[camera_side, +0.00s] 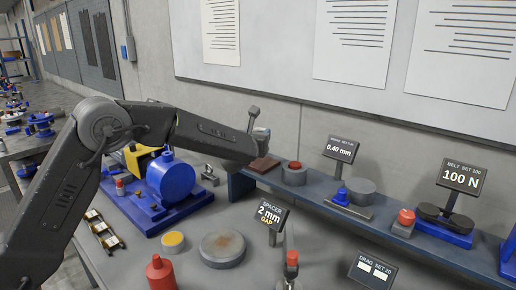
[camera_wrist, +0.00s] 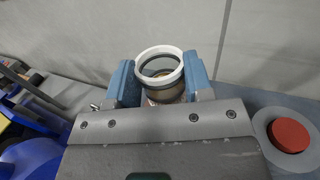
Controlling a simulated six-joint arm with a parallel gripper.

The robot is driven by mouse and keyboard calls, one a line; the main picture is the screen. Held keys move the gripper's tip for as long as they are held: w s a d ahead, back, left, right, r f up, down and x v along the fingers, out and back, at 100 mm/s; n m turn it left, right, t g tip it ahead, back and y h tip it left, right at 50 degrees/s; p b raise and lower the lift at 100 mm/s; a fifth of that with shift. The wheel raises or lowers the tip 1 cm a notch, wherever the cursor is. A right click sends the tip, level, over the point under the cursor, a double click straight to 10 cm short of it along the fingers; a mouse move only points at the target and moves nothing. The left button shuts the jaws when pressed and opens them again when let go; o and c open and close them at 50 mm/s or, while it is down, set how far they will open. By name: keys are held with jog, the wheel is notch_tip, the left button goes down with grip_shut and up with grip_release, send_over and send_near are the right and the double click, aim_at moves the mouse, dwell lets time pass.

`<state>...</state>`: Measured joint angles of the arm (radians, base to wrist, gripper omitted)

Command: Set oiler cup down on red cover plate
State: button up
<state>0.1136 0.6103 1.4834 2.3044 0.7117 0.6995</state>
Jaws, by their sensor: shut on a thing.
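My gripper (camera_wrist: 163,84) has its two blue jaws shut on the oiler cup (camera_wrist: 160,52), a round vessel with a white rim, seen from above with its open mouth up. In the side view the cup (camera_side: 262,133) shows small and partly hidden at the end of my arm. A dark red-brown square plate (camera_side: 264,165), which looks like the red cover plate, lies on the raised shelf just below the cup. I cannot tell from these frames whether the cup touches it. In the wrist view the plate is mostly hidden behind the cup and gripper.
On the same shelf (camera_side: 322,194), a red-topped grey disc (camera_side: 294,173) stands just right of the plate. A 0.40 mm sign (camera_side: 340,149) and a grey round block (camera_side: 361,191) stand farther right. The blue machine (camera_side: 170,178) is left. The wall is close behind.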

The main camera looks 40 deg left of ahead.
jog(key=shift+f, duration=1.9)
jog(key=shift+f, duration=0.1)
jog(key=o, duration=1.2)
jog(key=shift+f, duration=0.1)
